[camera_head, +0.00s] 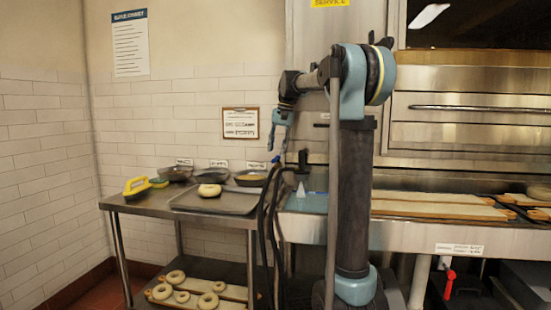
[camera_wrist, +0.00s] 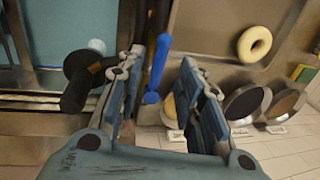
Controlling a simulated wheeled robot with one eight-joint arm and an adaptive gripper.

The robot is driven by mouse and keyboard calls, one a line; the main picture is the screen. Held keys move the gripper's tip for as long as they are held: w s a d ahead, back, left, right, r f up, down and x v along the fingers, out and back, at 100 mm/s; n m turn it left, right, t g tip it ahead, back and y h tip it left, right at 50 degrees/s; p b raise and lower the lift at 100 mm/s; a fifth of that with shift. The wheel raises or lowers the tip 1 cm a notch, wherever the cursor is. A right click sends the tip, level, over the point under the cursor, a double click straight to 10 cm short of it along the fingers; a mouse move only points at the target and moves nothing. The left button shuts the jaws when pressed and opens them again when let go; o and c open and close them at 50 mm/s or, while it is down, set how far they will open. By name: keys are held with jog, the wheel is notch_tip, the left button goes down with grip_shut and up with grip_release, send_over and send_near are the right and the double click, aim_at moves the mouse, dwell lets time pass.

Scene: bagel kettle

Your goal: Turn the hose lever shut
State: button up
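The hose lever appears as a bright blue handle (camera_wrist: 156,68) in the wrist view, beside a dark upright pipe or hose. Its rounded end lies between my two fingers, with space on both sides. In the head view a small blue piece (camera_head: 276,159) shows near the top of the black hoses (camera_head: 265,220). My gripper (camera_wrist: 163,95) is open and empty, its fingers on either side of the lever. In the head view my gripper (camera_head: 279,128) points down just above the blue piece. How far the lever is turned is hard to tell.
A black-handled fitting (camera_wrist: 78,88) stands left of my fingers. A red handle (camera_head: 449,283) hangs under the right counter.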

aim_at(276, 159)
jog(key=shift+w+a+f, duration=0.1)
jog(key=shift+a+f, duration=0.1)
jog(key=shift+f, duration=0.75)
jog(key=shift+a+f, duration=0.15)
jog(key=shift+f, duration=0.8)
grip_shut()
